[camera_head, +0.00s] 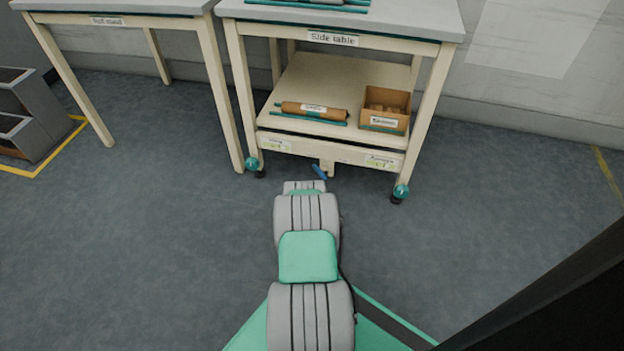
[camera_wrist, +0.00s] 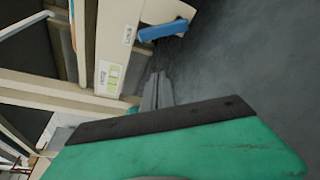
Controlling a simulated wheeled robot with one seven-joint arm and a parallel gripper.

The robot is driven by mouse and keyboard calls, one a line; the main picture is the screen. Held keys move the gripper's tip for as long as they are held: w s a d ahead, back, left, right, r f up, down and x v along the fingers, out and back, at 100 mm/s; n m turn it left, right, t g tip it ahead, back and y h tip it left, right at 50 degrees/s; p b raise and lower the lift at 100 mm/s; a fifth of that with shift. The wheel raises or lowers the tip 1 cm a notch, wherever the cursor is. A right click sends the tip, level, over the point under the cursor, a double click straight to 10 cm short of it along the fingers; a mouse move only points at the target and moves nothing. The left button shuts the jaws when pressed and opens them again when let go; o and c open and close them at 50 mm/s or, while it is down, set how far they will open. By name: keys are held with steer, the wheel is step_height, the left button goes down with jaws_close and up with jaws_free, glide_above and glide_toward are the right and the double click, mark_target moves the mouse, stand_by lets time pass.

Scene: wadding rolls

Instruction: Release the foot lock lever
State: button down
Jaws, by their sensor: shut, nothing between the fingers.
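The foot lock lever is a short blue bar (camera_head: 319,172) on a cream bracket under the lower front rail of the side table (camera_head: 340,154). It also shows in the wrist view (camera_wrist: 163,30), near the top. My gripper's grey fingers (camera_wrist: 157,90) are shut together and empty, below the lever in the wrist view with a visible gap between them. In the head view my arm hides the fingers. I cannot tell how far the lever is from the fingertips in depth.
The side table stands on teal casters (camera_head: 401,191). Its lower shelf (camera_head: 290,90) holds a brown roll (camera_head: 314,110) and a cardboard box (camera_head: 384,111). A second table (camera_head: 110,21) and grey bins (camera_head: 38,115) stand left. The floor (camera_head: 500,200) to the right is clear.

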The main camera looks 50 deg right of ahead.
steer(key=f+b+x, duration=0.1)
steer(key=b+x, duration=0.5)
steer(key=x, duration=0.4)
steer(key=s+r, duration=0.1)
steer(key=s+d+r, duration=0.1)
steer(key=s+r, duration=0.1)
steer(key=shift+d+r+p, duration=0.1)
steer(key=shift+d+p, duration=0.05)
steer(key=shift+p, duration=0.15)
